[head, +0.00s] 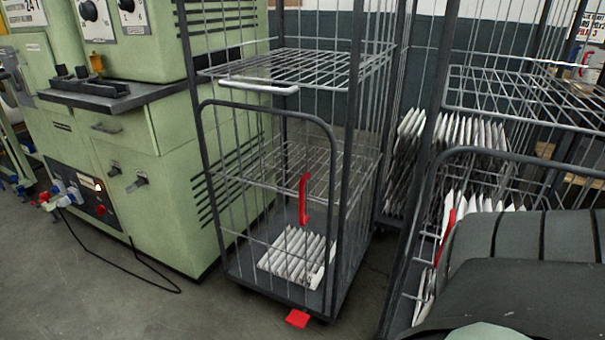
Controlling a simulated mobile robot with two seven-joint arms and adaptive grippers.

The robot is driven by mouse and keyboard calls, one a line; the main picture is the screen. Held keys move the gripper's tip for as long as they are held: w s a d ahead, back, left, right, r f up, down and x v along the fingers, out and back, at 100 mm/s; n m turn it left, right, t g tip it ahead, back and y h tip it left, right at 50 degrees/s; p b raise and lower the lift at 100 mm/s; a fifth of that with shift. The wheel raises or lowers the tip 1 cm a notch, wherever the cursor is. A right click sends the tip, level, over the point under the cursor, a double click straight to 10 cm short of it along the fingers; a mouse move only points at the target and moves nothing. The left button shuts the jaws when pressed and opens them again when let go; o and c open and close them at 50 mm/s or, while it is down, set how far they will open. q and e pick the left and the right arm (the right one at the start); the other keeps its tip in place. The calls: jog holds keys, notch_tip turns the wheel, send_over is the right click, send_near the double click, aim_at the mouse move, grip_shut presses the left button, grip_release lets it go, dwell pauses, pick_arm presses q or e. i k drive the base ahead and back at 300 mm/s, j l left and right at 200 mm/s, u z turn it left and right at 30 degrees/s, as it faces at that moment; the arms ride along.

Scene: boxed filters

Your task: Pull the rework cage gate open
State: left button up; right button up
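A wire cage trolley (357,120) stands in the middle of the head view. A half-height gate (262,108) with a dark rounded frame and wire bars covers its lower front. The gate appears closed, lying along the cage front. A red upright handle (303,198) shows at the gate's right part. A second cage (431,160) on the right also has a dark arched gate frame (500,153) and a red handle (446,236). I cannot tell from any label which one is the rework cage. Neither of my grippers is in view.
White boxed filters (295,255) stand in a row on the middle cage's floor. A red pedal (297,318) sticks out at its base. A green machine (165,180) stands close on the left, with a black cable (150,268) on the floor. The floor in front is clear.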

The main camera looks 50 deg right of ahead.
aim_at(302, 221)
jog(key=z, duration=1.3)
